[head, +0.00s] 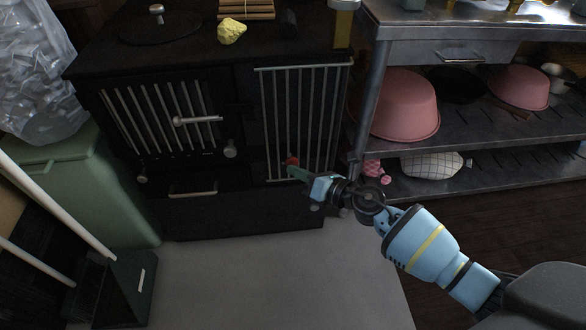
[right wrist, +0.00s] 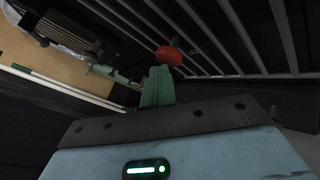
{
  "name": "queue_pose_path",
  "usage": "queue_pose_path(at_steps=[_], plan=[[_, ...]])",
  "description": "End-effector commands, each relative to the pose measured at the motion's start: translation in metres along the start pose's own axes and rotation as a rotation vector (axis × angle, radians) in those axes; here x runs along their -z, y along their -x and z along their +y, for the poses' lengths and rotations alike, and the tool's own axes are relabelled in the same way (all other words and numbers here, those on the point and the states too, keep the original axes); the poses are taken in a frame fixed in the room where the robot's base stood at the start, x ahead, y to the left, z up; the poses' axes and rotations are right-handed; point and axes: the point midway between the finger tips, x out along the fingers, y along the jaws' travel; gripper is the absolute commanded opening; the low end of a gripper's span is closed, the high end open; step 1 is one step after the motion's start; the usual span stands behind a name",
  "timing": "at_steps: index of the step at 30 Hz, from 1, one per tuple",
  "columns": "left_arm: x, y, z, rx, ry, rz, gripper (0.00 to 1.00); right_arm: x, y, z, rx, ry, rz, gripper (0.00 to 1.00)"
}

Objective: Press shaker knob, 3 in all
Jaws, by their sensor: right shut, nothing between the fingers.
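A small red knob (head: 292,160) shows low on the front of the black stove (head: 205,58), by the lower left of the barred panel. It also shows in the right wrist view (right wrist: 169,55), just beyond my fingertips. My right gripper (head: 295,172) is shut and empty, with its green fingers right at the knob. In the right wrist view the closed fingers (right wrist: 160,78) overlap the knob's lower edge. I cannot tell whether they touch it. No other red knob shows. My left gripper is not in view.
Vertical bars (head: 325,110) of the stove panel stand close by the right gripper. A metal shelf (head: 480,140) with pink basins (head: 403,105) is on the right. A green bin (head: 100,190) stands left. Grey floor (head: 280,270) in front is clear.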

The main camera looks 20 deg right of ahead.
Motion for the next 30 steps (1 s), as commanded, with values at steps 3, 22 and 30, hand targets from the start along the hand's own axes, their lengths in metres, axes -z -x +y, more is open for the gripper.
queue_pose_path(at_steps=[3, 22, 30], plan=[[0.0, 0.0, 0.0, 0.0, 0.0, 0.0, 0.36, -0.003, 0.0, 0.0, 0.001, 0.001, -0.006, 0.0], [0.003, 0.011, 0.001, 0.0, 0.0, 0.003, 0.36, 0.011, 0.02, 0.014, 0.001, 0.001, -0.004, 0.0], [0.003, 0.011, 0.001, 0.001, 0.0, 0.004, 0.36, 0.013, 0.021, 0.015, 0.001, 0.001, -0.002, 0.0]])
